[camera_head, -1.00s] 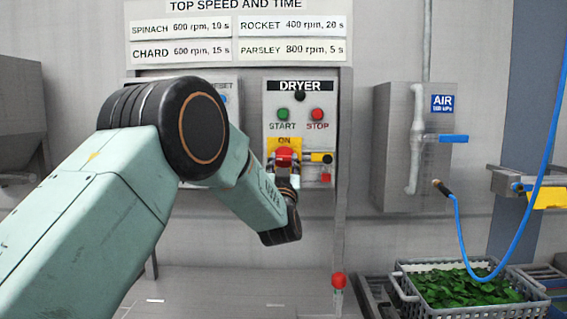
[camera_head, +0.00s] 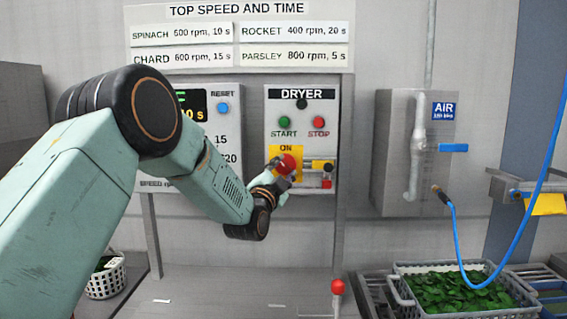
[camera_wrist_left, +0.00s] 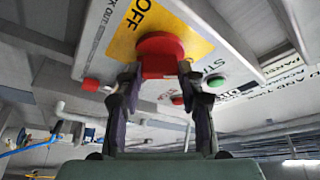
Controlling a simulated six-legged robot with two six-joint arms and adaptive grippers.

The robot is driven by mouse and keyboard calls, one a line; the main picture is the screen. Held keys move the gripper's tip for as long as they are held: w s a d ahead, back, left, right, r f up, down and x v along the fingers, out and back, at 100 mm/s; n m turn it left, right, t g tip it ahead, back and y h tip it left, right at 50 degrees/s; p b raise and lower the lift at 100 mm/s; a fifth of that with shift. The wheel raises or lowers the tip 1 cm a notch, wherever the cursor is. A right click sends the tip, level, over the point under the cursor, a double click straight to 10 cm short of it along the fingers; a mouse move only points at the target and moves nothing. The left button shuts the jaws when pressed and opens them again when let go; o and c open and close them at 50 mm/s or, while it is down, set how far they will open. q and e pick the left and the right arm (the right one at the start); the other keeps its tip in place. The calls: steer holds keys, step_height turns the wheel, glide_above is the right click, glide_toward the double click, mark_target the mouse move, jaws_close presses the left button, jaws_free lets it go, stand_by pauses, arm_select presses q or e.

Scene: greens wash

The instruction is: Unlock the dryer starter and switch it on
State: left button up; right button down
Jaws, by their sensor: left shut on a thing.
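The dryer starter box (camera_head: 275,110) is on the wall, with green START and red STOP buttons. Below them a red knob (camera_head: 287,163) sits on a yellow plate (camera_head: 285,149) marked ON at its top. In the left wrist view the plate (camera_wrist_left: 192,42) also shows OFF. My left gripper (camera_head: 279,179) reaches the knob from lower left. The left wrist view shows its two fingers (camera_wrist_left: 164,76) shut on the sides of the knob (camera_wrist_left: 160,45). A yellow and black piece (camera_head: 320,165) and a small red piece (camera_head: 327,184) sit right of the plate. My right gripper is out of view.
A spin control panel (camera_head: 228,125) with a blue RESET button is partly behind my left arm. A red-topped post (camera_head: 338,287) stands below the box. An air box (camera_head: 387,165) with a blue valve handle and a crate (camera_head: 405,268) of greens are at right.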

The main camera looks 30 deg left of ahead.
arm_select(q)
steer(key=m+p, duration=0.2)
steer(key=m+g+h+p, duration=0.1)
steer(key=m, duration=0.1)
steer(key=shift+a+r+m+p, duration=0.1)
steer(key=shift+r+m+p, duration=0.3)
steer(key=shift+m+g+h+p, duration=0.4)
steer(key=shift+m+g+p, duration=0.3)
steer(key=shift+m+p, duration=0.75)
steer(key=shift+m, duration=0.25)
steer(key=o, duration=1.2)
steer(key=shift+f, duration=0.2)
steer(key=shift+c, duration=0.2)
steer(key=s, duration=1.2)
steer(key=shift+d, duration=0.4)
